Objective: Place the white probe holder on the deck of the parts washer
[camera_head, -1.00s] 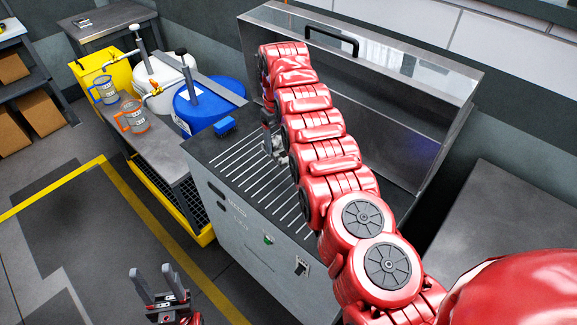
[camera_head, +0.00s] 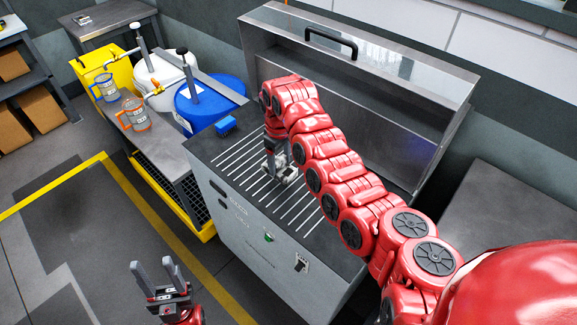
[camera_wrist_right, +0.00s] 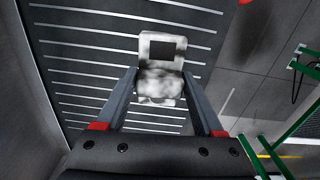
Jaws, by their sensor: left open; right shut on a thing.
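The parts washer (camera_head: 290,262) is a grey cabinet with a dark slotted deck (camera_head: 228,158) and a raised hood behind it. My right gripper (camera_head: 283,175) points down over the middle of the deck. In the right wrist view, my right gripper (camera_wrist_right: 163,105) is shut on the white probe holder (camera_wrist_right: 160,82), a pale blocky piece with a dark square on it. The deck's pale slots lie behind the holder; whether the holder touches the deck I cannot tell. In the head view the holder is small and mostly hidden by the gripper. My left gripper (camera_head: 160,275) is open and empty, low at the left.
A blue brush (camera_head: 226,125) lies at the deck's back left corner. A blue drum (camera_head: 207,100), a white drum (camera_head: 163,72) and a bench with jugs (camera_head: 135,115) stand left of the washer. The raised hood (camera_head: 400,110) bounds the deck behind and right.

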